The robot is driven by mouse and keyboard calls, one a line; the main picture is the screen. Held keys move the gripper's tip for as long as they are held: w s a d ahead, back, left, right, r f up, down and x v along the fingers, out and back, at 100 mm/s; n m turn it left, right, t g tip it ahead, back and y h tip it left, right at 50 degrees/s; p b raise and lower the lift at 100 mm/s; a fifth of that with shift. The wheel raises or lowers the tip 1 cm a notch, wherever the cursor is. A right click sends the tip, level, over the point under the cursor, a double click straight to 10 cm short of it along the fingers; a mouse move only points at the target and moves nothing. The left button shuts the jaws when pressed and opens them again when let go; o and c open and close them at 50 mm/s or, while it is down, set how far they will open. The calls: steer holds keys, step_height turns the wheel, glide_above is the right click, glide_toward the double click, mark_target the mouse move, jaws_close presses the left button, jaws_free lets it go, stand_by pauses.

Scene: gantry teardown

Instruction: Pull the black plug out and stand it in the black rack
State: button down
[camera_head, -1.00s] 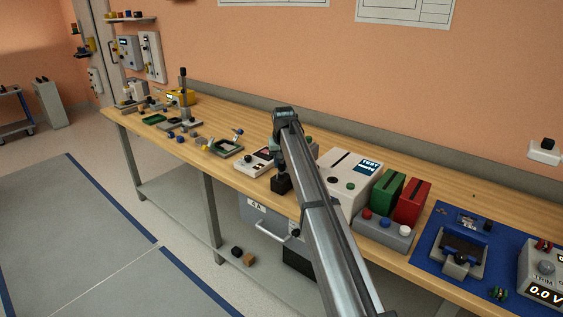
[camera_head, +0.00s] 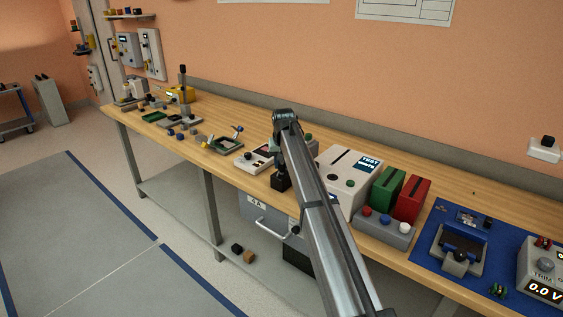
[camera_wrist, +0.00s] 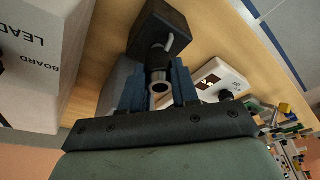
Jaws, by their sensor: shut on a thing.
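My gripper (camera_head: 279,163) points down over the front part of the bench, beside the white test unit. In the wrist view its two blue-grey fingers (camera_wrist: 160,88) are shut on the black plug (camera_wrist: 157,60), a dark round body with a bright metal ring at its near end. Just beyond the plug is a dark block (camera_wrist: 165,20), which looks like the black rack; it shows as a small black block (camera_head: 281,183) under my gripper in the head view. I cannot tell whether the plug is seated in the block or only above it.
The white test unit (camera_head: 346,178) stands close to the right of my gripper, and a white console (camera_head: 253,161) to the left. Green (camera_head: 387,188) and red (camera_head: 411,199) blocks stand further right. The bench front edge is close by.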

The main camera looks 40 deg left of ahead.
stand_by(0.3)
steer(key=shift+f, duration=0.25)
steer(key=c, duration=0.8)
jaws_free()
steer(key=v, duration=1.7)
steer(key=shift+w+a+r, duration=0.25)
steer(key=shift+a+r, duration=0.05)
steer(key=shift+r, duration=0.15)
